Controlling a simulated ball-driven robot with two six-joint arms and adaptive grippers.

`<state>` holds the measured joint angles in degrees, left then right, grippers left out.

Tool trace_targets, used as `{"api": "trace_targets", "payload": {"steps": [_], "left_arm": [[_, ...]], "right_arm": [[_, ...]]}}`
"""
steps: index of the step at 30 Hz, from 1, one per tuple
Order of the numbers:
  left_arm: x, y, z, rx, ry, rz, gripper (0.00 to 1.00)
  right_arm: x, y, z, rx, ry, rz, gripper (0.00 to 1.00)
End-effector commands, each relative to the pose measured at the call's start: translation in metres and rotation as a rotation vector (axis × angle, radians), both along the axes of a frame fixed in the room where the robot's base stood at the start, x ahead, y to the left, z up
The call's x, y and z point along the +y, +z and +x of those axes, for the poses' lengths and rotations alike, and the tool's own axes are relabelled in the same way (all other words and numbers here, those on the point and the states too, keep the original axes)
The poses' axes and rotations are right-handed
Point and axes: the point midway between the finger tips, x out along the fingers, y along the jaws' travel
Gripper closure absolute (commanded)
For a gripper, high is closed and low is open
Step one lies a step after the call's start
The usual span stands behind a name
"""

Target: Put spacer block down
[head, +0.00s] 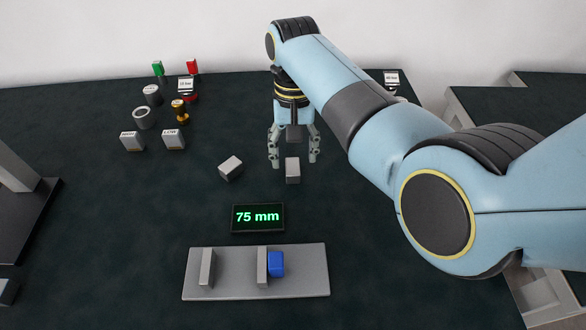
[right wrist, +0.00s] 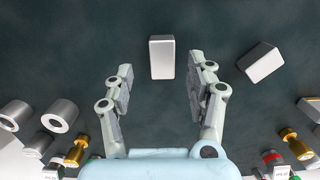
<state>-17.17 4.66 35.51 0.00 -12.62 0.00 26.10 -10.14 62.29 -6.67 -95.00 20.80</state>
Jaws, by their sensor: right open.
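A light grey spacer block (head: 292,171) appears to rest on the dark table, just in front of my right gripper (head: 294,158). The right gripper is open and points down, its fingers on either side and apart from the block. In the right wrist view the block (right wrist: 161,57) lies at the fingertips (right wrist: 160,76), with clear gaps to both. A second grey block (head: 231,168) lies turned on the table to the left; it also shows in the right wrist view (right wrist: 261,62). My left gripper is not in view.
A display (head: 258,217) reads "75 mm". In front, a grey fixture plate (head: 308,281) carries two upright plates and a blue block (head: 276,264). Grey rings (head: 142,118), a brass part (head: 180,111), labelled blocks (head: 132,141) and red and green items stand at back left.

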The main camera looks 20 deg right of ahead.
Motion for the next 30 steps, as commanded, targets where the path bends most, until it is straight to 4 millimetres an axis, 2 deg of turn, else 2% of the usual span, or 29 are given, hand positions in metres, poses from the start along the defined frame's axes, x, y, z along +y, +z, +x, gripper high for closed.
{"api": "trace_targets", "payload": {"steps": [3,6,14,17,27,30], "left_arm": [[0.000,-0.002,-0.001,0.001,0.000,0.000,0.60],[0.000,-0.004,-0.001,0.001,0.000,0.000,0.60],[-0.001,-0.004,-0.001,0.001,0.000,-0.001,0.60],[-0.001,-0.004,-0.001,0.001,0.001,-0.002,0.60],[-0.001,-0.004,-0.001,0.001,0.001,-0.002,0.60],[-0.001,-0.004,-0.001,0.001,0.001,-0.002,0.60]], "right_arm": [[0.004,-0.021,-0.003,0.003,0.000,-0.001,0.44],[0.004,-0.032,-0.004,0.002,-0.001,-0.001,0.44],[0.004,-0.035,-0.004,0.000,-0.001,0.000,0.44],[0.004,-0.035,-0.004,0.000,-0.001,0.000,0.55],[0.004,-0.035,-0.004,0.000,-0.001,0.000,0.99],[0.004,-0.035,-0.004,0.000,-0.001,0.000,1.00]]}}
